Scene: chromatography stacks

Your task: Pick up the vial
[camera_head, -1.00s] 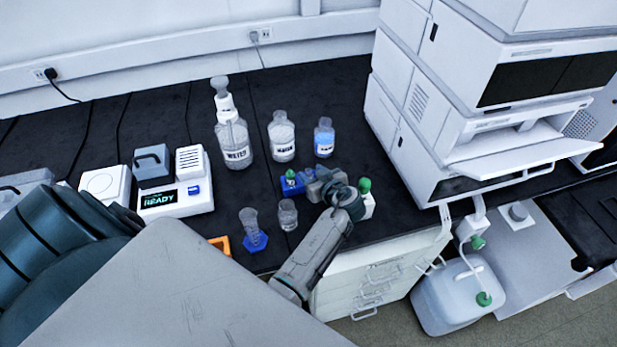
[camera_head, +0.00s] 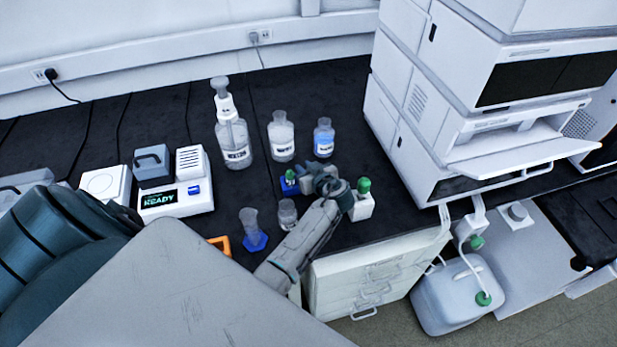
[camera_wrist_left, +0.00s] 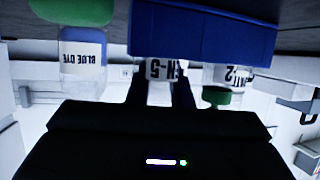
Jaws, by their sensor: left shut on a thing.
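My left gripper (camera_head: 308,184) is at the small blue rack (camera_head: 288,187) in the head view. In the left wrist view, which is upside down, the fingers (camera_wrist_left: 160,90) stand either side of a small vial (camera_wrist_left: 161,71) with a white label and are shut on it. The vial is right at the blue rack (camera_wrist_left: 205,30); whether it is clear of its slot I cannot tell. A green cap (camera_head: 291,174) shows at the rack in the head view. Another labelled vial with a green cap (camera_wrist_left: 217,97) stands beside the held one. My right gripper is not in view.
Behind the rack stand a blue-liquid bottle (camera_head: 323,140), a clear bottle (camera_head: 281,138) and a pump bottle (camera_head: 233,140). A white block with a green top (camera_head: 362,204) is right of the gripper. A cylinder on a blue base (camera_head: 254,232) is in front. The white instrument stack (camera_head: 440,100) is at right.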

